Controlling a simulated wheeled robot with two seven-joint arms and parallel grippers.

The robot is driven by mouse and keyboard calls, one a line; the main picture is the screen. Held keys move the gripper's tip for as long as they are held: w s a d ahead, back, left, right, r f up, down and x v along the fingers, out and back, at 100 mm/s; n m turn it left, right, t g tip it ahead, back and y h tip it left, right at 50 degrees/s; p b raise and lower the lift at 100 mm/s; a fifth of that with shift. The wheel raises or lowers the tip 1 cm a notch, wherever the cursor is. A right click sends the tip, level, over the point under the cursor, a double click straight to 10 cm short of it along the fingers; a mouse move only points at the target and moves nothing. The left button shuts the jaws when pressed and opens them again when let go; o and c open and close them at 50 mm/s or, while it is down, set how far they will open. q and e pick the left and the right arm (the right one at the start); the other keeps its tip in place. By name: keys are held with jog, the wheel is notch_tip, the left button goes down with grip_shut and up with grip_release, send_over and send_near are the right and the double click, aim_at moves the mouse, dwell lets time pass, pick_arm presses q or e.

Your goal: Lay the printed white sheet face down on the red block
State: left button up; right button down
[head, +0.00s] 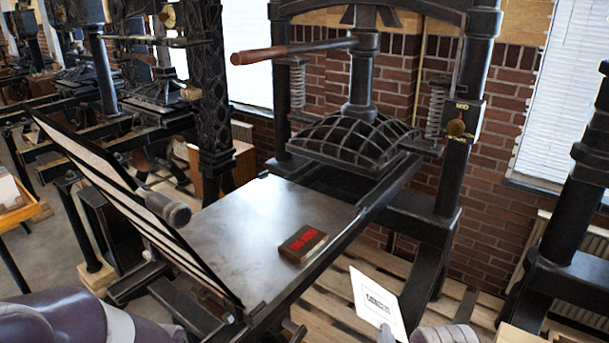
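The red block (303,243), a dark brown block with red raised type on its top, lies on the right part of the flat grey press bed (235,225). The printed white sheet (374,297) is in the air at the bottom, right of the bed. Its printed side, with dark lettering, faces me. My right gripper (387,334) is at the sheet's lower edge and appears shut on it; only a fingertip shows and the rest is cut off by the frame. My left arm shows at the lower left; its gripper is not in view.
A hinged frame (130,200) stands tilted open along the bed's left side, with a rounded handle (168,208). The press's domed platen (358,142) and wood-gripped lever (290,51) are behind the bed. The bed around the block is clear.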

jog(key=m+b, duration=0.2)
jog(key=m, duration=2.5)
jog(key=shift+m, duration=0.3)
jog(key=shift+r, duration=0.1)
